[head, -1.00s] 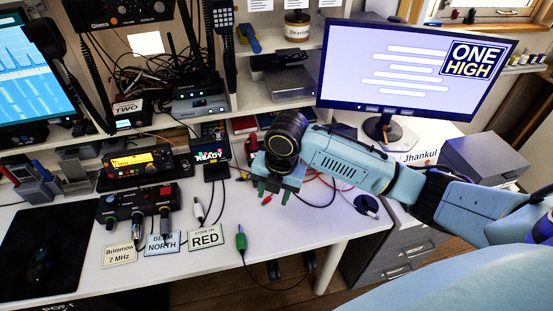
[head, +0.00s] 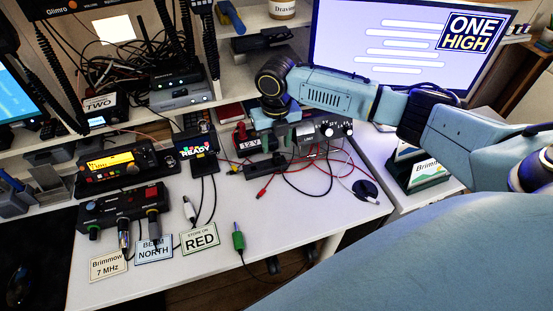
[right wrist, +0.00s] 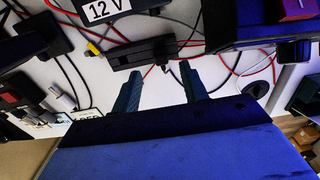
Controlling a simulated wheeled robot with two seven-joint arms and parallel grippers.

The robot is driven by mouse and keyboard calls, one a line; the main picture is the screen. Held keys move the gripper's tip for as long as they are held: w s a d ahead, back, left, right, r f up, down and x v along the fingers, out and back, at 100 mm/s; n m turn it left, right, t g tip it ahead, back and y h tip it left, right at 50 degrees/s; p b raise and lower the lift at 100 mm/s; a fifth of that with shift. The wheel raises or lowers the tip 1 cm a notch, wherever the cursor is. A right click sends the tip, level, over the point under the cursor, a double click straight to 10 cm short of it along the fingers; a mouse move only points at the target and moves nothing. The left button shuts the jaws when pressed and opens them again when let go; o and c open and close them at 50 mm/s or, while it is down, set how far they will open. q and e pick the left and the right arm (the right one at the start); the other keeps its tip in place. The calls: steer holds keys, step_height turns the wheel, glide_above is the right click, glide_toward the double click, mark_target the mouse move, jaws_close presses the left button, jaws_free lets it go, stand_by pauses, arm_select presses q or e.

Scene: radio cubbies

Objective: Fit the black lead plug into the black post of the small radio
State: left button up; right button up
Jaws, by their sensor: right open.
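My right gripper (head: 276,146) is open and empty, over the back of the desk in front of the 12 V unit (head: 251,147). In the right wrist view its two fingers (right wrist: 158,74) stand apart, just short of a black block (right wrist: 140,52) with red and black leads around it. That block lies on the desk in the head view (head: 266,169). A thin black lead (head: 310,192) curves across the desk to its right; I cannot make out its black plug. A grey unit with knobs (head: 325,130) stands right of the gripper; I cannot tell whether it is the small radio, and no black post is clear. My left gripper is out of view.
A red plug (head: 262,193) lies in front of the block. A radio with a yellow display (head: 112,161), a READY display (head: 194,147) and a green plug (head: 238,238) are to the left. Shelves rise behind. A round black desk fitting (head: 365,190) is at right.

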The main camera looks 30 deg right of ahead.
mark_target(277, 154)
step_height(277, 154, down, 5)
steer(key=shift+d+f+b, duration=0.15)
steer(key=shift+f+b, duration=0.05)
steer(key=shift+b, duration=0.45)
steer(key=shift+r, duration=0.1)
jaws_close()
